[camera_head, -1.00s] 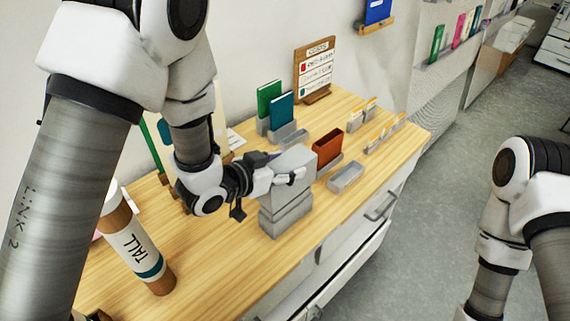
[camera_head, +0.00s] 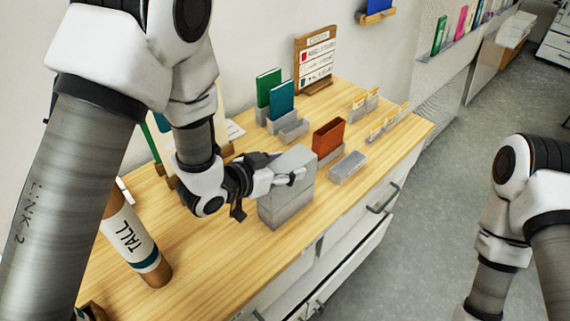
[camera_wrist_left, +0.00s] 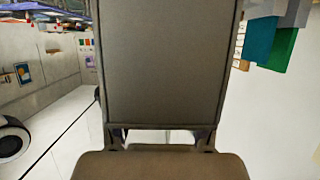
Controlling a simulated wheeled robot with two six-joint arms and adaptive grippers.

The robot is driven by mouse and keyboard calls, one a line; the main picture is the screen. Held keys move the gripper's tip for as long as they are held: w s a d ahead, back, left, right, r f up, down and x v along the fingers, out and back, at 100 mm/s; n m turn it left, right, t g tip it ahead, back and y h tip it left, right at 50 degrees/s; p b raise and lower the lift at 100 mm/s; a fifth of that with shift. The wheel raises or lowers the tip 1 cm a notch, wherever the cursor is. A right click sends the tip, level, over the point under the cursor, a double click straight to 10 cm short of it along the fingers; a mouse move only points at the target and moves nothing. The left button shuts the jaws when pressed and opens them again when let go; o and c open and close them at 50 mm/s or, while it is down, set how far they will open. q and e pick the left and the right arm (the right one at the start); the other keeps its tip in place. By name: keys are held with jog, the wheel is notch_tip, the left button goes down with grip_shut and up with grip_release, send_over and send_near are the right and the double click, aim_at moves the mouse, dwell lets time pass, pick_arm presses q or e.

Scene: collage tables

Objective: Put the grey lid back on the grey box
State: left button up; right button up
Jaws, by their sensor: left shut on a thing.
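The grey lid (camera_head: 297,160) is in the grip of my left gripper (camera_head: 287,178), whose fingers are shut on its near left side. The grey box (camera_head: 287,210) stands on the wooden table top directly below. The lid is upright and lined up over the box, with only a thin seam showing between them. I cannot tell whether it is fully seated. In the left wrist view a dark grey panel fills the middle and hides the box. My right gripper is out of view; only part of that arm shows at right.
A brown-red holder (camera_head: 328,137) and a small grey tray (camera_head: 348,167) stand close right of the box. Green and teal books (camera_head: 281,99) stand behind. The wooden table top (camera_head: 226,258) is clear in front.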

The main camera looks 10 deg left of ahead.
pick_arm(q)
jog(key=shift+f, duration=0.15)
jog(key=o, duration=1.2)
notch_tip(320, 180, up, 10)
jog(key=shift+s, duration=0.1)
